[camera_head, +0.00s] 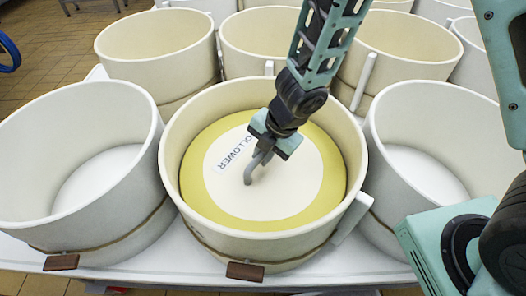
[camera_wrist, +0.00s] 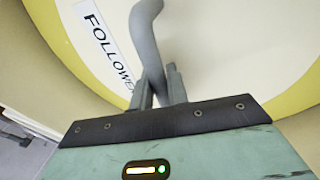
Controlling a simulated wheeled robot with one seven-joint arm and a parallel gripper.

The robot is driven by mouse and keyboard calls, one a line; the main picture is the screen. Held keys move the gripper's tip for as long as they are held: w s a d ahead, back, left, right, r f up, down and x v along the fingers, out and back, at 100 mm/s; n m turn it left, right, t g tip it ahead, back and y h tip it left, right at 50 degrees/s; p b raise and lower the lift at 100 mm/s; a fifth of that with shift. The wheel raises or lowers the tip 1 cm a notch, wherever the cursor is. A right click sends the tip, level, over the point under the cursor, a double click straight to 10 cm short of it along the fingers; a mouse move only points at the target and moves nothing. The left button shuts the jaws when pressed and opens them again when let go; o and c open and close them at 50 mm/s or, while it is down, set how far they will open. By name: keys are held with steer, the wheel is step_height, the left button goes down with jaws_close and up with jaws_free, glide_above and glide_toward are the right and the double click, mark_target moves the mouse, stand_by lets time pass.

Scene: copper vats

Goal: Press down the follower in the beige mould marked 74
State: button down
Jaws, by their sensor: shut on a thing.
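The follower (camera_head: 235,205) is a cream disc with a yellow rim, labelled FOLLOWER. It sits inside the beige mould (camera_head: 172,150) at the front middle, below the mould's rim. No number is readable on this mould. A grey bent handle (camera_head: 250,172) stands up from the disc; it also shows in the wrist view (camera_wrist: 146,35). My gripper (camera_head: 266,150) is over the disc, with its two fingers (camera_wrist: 160,85) shut on the handle. The follower also fills much of the wrist view (camera_wrist: 235,50).
Empty moulds stand close on the left (camera_head: 100,115) and right (camera_head: 420,120). Several more (camera_head: 155,35) stand in a row behind. All rest on a white table (camera_head: 150,268). Brown tags (camera_head: 245,271) hang at the front of some moulds. A white upright handle (camera_head: 352,215) is at the mould's right side.

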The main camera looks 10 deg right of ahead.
steer(key=shift+s+d+f, duration=0.1)
steer(key=shift+s+f, duration=0.1)
steer(key=c, duration=1.3)
jaws_free()
steer(key=shift+w+r, duration=0.1)
steer(key=shift+r, duration=0.2)
steer(key=p+v, duration=1.2)
steer(key=v, duration=0.5)
steer(key=shift+p, duration=0.3)
